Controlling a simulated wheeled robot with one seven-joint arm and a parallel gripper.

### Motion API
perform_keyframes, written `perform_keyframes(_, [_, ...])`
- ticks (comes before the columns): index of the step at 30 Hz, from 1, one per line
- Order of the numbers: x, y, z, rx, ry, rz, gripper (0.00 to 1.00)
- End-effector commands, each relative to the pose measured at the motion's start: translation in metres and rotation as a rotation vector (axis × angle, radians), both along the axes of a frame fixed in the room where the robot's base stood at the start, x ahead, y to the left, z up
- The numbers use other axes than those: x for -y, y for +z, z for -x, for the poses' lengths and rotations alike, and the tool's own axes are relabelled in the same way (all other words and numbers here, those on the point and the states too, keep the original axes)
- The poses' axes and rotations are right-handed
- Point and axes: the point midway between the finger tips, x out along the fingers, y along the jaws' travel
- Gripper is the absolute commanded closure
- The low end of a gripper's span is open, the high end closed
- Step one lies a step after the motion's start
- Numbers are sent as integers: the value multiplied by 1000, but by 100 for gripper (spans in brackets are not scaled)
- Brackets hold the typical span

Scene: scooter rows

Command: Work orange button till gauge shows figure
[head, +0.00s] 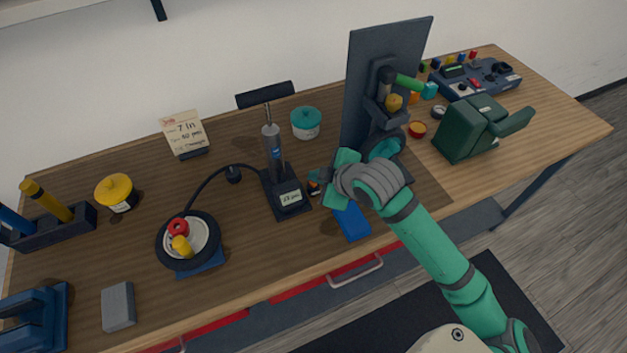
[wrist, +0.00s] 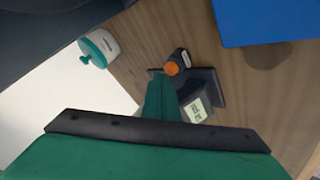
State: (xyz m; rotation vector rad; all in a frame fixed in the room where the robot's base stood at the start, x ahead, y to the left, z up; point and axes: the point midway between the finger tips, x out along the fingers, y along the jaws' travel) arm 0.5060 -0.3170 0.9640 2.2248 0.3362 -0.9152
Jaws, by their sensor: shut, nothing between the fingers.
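The inflator (head: 275,155) stands upright on a dark base near the middle of the bench. Its gauge (head: 290,198) seems to read 28 psi; it also shows in the wrist view (wrist: 197,110), too small to read surely. The orange button (head: 314,189) sits on a small dark housing beside the base, and its round cap shows in the wrist view (wrist: 171,68). A card (head: 185,134) behind seems to read 7 in, 40 psi. My gripper (head: 322,180) is shut and empty, its tip (wrist: 157,76) close beside the button; I cannot tell whether they touch.
A hose runs from the inflator to a small wheel (head: 163,243) on the left. A blue block (head: 350,221) lies below my gripper. A teal-lidded jar (head: 306,130) stands behind. A dark upright panel (head: 372,65) rises behind my arm.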

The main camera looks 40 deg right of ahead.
Motion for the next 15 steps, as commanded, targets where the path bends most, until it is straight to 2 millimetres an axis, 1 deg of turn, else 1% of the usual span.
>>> perform_keyframes(15, [0, -5, 0, -1, -1, 0, 100])
